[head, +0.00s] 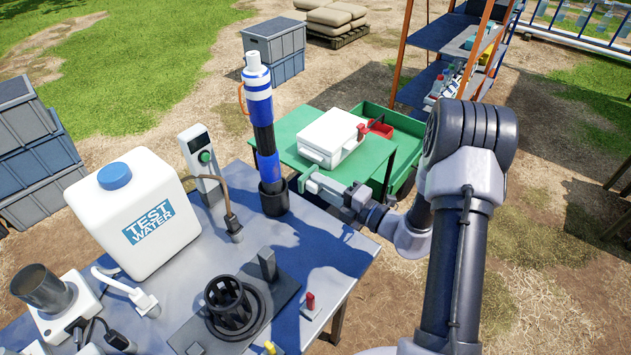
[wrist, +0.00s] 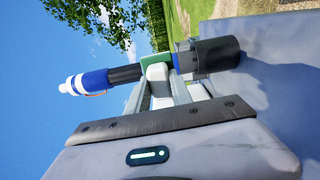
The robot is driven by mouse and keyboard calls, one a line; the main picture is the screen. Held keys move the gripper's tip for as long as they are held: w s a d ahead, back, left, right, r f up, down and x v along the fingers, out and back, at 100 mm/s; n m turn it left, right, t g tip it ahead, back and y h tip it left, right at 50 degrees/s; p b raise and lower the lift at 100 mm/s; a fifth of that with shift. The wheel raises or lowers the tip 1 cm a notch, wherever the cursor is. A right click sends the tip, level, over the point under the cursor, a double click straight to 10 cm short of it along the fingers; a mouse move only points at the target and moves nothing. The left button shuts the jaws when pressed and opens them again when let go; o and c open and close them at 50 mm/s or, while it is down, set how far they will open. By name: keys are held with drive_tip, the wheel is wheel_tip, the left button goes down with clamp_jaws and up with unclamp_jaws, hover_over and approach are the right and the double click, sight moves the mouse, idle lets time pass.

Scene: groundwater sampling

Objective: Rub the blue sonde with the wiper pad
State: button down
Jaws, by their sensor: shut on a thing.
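The blue sonde (head: 266,140), with a white top, blue and white bands and a black middle, stands upright in a black cup (head: 275,200) on the grey table. My gripper (head: 305,184) is just right of its lower part. In the wrist view the sonde (wrist: 95,80) lies across the picture, its end in the cup (wrist: 217,55). My gripper (wrist: 160,85) is shut on the wiper pad (wrist: 154,61), a green face on a white block. The pad overlaps the sonde's lower shaft in that view; whether it touches is not clear. The head view does not clearly show the pad.
The white test water jug (head: 138,215) and a grey meter with a green button (head: 202,160) stand left of the sonde. A black ringed holder (head: 233,305) is at the front. A white case (head: 331,137) rests on a green table behind.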

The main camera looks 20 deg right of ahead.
sight(305, 184)
drive_tip(key=shift+w+a, duration=0.1)
drive_tip(key=shift+a, duration=0.05)
drive_tip(key=shift+m+t+h, duration=0.5)
drive_tip(key=shift+m+h, duration=0.1)
drive_tip(key=shift+h, duration=0.2)
drive_tip(key=a, duration=0.1)
drive_tip(key=w+a+p, duration=0.1)
drive_tip(key=w+a, duration=0.1)
drive_tip(key=shift+w+a+r+p, duration=0.2)
drive_tip(key=shift+w+r+p, duration=0.05)
drive_tip(key=shift+p, duration=0.05)
drive_tip(key=shift+w+a+h, duration=0.4)
drive_tip(key=shift+w+a, duration=0.05)
drive_tip(key=shift+a, duration=0.1)
drive_tip(key=shift+p+x, duration=0.8)
drive_tip(key=shift+x, duration=0.7)
